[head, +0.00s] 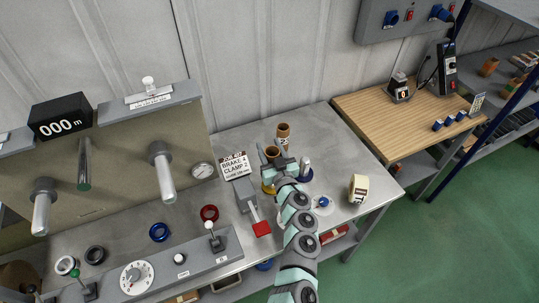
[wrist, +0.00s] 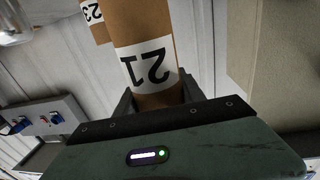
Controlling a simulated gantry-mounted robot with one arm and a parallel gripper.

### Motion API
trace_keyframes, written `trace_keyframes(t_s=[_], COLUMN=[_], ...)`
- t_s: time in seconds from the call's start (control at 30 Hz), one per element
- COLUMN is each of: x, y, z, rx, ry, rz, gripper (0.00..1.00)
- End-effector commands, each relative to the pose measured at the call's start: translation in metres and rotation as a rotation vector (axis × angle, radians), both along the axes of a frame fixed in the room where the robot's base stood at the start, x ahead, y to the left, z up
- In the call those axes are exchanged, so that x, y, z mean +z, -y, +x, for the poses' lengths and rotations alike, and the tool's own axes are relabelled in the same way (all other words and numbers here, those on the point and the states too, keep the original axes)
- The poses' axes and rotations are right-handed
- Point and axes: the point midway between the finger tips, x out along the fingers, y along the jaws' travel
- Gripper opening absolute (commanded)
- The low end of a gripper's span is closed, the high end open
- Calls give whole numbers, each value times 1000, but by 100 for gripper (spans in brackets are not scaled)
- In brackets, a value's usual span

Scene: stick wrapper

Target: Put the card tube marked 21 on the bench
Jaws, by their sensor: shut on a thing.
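The card tube marked 21 (wrist: 149,62) is brown with a white label band, its number upside down in the wrist view. My gripper (wrist: 157,97) is shut on it. A second brown tube marked 23 (wrist: 93,14) shows behind it at the upper left. In the head view my gripper (head: 270,154) is over the back of the grey metal bench (head: 335,150). A brown tube (head: 283,131) shows just beyond the gripper; its number is too small to read. My arm hides part of the bench there. I cannot tell whether tube 21 touches a surface.
A cream roll (head: 358,188) lies near the grey bench's right edge. A white-topped spindle (head: 305,168) stands right of the gripper. A sign (head: 236,165) and red-ended lever (head: 262,228) are to the left. A wooden-topped table (head: 375,110) stands at right. Grey bench behind the roll is clear.

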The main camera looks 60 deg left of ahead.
Motion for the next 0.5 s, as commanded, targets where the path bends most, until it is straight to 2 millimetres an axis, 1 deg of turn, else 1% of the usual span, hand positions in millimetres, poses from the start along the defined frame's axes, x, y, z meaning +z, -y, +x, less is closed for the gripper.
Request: trace_keyframes(t_s=[0.03,0.3,0.4,0.5], x=[13,78,99,115], y=[0,0,0,0], z=[-1,-2,-1,-1], rx=[1,3,2,2], ry=[4,4,3,1], rz=[-2,-3,-2,-1], gripper=[6,6,6,6])
